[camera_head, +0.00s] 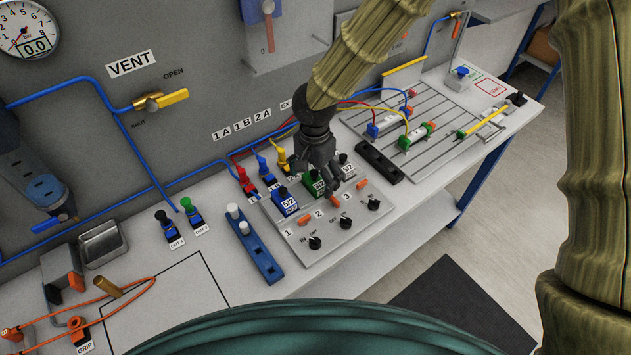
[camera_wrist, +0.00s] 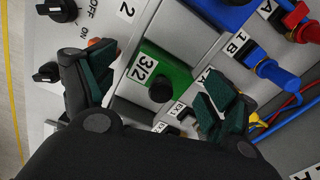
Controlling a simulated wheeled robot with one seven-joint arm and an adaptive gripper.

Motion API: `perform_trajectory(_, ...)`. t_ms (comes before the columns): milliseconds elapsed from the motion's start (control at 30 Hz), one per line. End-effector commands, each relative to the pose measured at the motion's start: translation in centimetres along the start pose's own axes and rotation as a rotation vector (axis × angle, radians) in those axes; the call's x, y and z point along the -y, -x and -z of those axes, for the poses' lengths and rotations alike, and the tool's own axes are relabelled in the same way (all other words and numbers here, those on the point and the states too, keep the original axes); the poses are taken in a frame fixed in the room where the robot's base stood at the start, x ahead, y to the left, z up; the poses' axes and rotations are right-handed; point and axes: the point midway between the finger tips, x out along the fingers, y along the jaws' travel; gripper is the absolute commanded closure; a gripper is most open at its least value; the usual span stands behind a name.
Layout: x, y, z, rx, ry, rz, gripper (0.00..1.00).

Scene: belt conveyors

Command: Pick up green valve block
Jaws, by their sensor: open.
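The green valve block (camera_head: 313,183) sits on the grey sloped panel, partly hidden behind my gripper in the head view. In the wrist view the green valve block (camera_wrist: 165,72) shows its white 3/2 label and a round black knob. My gripper (camera_head: 338,195) is over the panel at the block. In the wrist view its two dark green finger pads (camera_wrist: 158,82) stand apart on either side of the block, and nothing is held. I cannot tell whether the pads touch the block's sides.
A blue valve block (camera_head: 285,200) sits left of the green one, and it shows at the top of the wrist view (camera_wrist: 222,10). Black knobs (camera_head: 315,242) and orange pegs line the panel's front. Coloured hose plugs (camera_head: 265,170) stand behind. A blue rack (camera_head: 262,262) lies to the left.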

Motion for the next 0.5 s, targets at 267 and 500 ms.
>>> perform_trajectory(267,0.02,-0.08,-0.01,0.0,0.001,0.0,0.19)
perform_trajectory(500,0.01,-0.06,-0.01,0.0,0.001,0.0,0.63)
